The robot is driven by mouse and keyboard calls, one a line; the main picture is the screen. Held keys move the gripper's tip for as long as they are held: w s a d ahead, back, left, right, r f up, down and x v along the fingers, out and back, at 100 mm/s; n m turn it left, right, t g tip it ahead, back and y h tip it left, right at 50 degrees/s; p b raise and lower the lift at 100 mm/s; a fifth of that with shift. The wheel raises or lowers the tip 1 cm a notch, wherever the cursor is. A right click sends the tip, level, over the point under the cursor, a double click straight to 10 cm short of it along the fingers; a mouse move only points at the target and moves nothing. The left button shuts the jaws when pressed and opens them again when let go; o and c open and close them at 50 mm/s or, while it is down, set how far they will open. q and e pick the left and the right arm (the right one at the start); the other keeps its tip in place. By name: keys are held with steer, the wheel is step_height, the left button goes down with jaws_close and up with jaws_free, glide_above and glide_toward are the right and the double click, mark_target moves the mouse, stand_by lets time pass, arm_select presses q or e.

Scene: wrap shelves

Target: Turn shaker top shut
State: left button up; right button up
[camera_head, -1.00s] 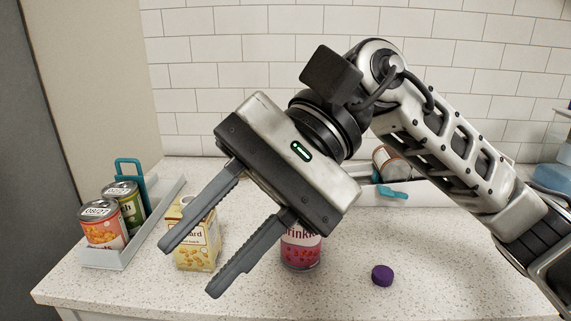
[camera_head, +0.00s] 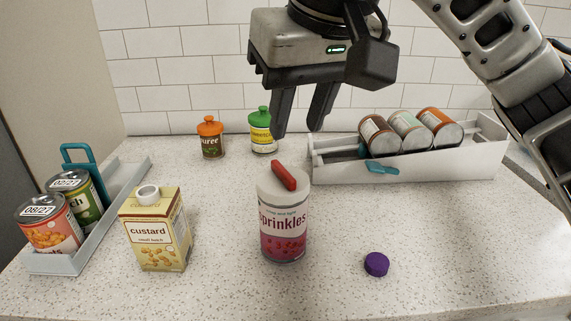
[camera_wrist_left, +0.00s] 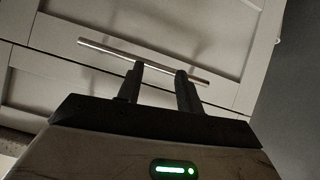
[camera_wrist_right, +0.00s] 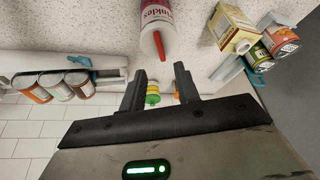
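The sprinkles shaker (camera_head: 284,222) stands upright mid-counter, with a white top carrying a red bar (camera_head: 283,175). The bar runs at a slant across the top. In the right wrist view the shaker (camera_wrist_right: 157,14) and its red bar (camera_wrist_right: 159,45) show beyond the fingertips. My right gripper (camera_head: 297,128) is open and empty, above and behind the shaker, fingers pointing down. Its parted fingers also show in the right wrist view (camera_wrist_right: 160,75). My left gripper (camera_wrist_left: 160,70) is open in the left wrist view, in front of a cabinet front with a bar handle. It is out of the head view.
A custard carton (camera_head: 157,240) stands left of the shaker, and a purple cap (camera_head: 376,264) lies to its right. A grey tray (camera_head: 100,233) with cans is at far left. Orange (camera_head: 211,140) and green-capped (camera_head: 262,133) bottles stand behind. A white rack (camera_head: 420,168) holds cans at back right.

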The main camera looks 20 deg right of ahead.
mark_target(284, 170)
steer(key=x, duration=0.8)
steer(key=shift+w+f+b, duration=0.1)
steer(key=shift+f+b, duration=0.1)
steer(key=shift+b, duration=0.15)
jaws_close()
